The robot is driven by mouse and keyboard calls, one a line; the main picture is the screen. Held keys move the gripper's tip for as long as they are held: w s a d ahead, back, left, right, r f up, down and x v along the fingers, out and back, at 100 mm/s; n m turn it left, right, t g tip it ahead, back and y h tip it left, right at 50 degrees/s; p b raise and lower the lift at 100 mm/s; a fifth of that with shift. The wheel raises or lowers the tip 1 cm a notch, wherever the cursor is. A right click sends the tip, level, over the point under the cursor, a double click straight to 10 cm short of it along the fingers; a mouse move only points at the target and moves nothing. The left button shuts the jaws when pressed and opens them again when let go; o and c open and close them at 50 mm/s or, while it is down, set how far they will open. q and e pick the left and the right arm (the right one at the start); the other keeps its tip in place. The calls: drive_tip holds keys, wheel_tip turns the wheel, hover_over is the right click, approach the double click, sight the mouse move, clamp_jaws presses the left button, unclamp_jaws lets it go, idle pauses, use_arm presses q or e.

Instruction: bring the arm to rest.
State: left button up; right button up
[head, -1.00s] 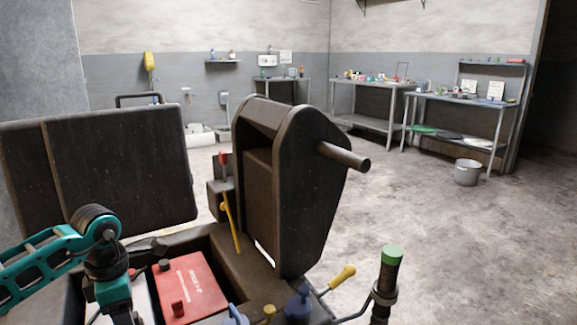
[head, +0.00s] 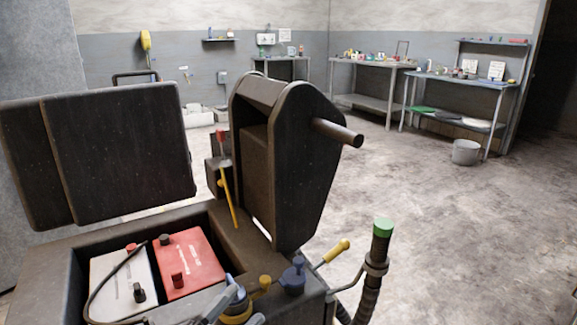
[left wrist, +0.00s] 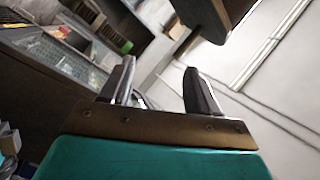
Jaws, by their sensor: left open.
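My left gripper (left wrist: 158,70) shows in the left wrist view with its two dark fingers apart and nothing between them. Its brown mount and teal wrist fill the bottom of that view. In the head view the teal arm is out of sight. Grey pieces at the bottom edge, by the blue and yellow levers, may be its fingers, but I cannot tell. My right gripper is in neither view.
A dark machine fills the near left, with a raised lid (head: 120,160), an upright housing (head: 290,150) and a red battery (head: 190,262). A green-topped post (head: 380,240) stands right. Open floor (head: 430,215) lies beyond, with a bucket (head: 466,152) and benches.

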use_arm(q)
drive_tip(key=s+a+f+n+g+y, duration=0.3)
drive_tip(key=s+f+n+y, duration=0.1)
drive_tip(key=s+f+n, duration=0.3)
drive_tip(key=s+a+f+n+g+y, duration=0.3)
drive_tip(key=s+a+f+n+y, duration=0.15)
drive_tip(key=f+n, duration=0.35)
wheel_tip(320, 180, up, 10)
drive_tip(key=s+a+p, duration=0.1)
drive_tip(key=a+p, duration=0.1)
drive_tip(key=p, duration=1.3)
drive_tip(key=shift+m, duration=0.4)
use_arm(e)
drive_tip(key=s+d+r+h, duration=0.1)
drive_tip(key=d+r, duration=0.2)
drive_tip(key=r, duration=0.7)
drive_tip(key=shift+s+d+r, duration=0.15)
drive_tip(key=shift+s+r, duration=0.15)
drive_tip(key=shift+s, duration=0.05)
use_arm(q)
drive_tip(key=shift+r, duration=0.1)
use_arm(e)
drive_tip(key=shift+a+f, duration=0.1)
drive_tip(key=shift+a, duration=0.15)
